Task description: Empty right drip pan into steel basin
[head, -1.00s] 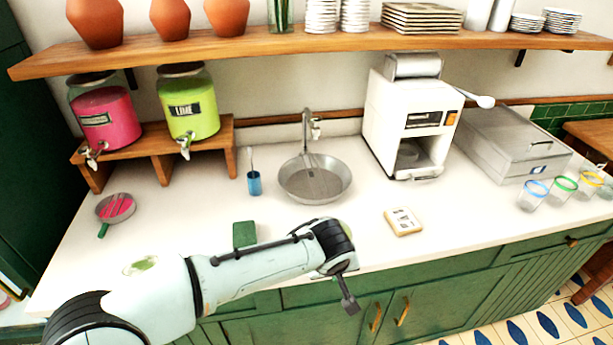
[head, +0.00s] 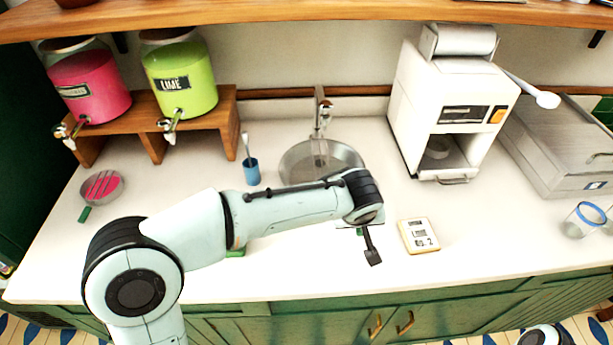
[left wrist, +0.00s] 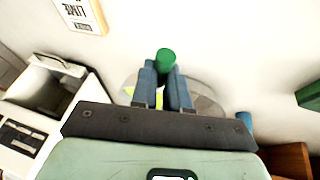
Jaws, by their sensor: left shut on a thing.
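My left gripper (head: 372,257) is over the counter in front of the steel basin (head: 291,163). In the left wrist view the gripper (left wrist: 163,82) is shut on the green handle (left wrist: 166,58) of the right drip pan. The pan's body is mostly hidden behind the fingers and wrist. A yellow-green patch shows beside the fingers; I cannot tell whether it lies in the pan or the basin. A round grey surface shows behind the fingers. The basin is partly covered by my left arm in the head view. My right gripper is not in view.
A pan with pink contents (head: 101,187) sits at the left, below the pink dispenser (head: 90,87). The lime dispenser (head: 180,80) stands beside it. A blue cup (head: 252,172) is left of the basin. A card (head: 418,236) and white machine (head: 452,105) are at right.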

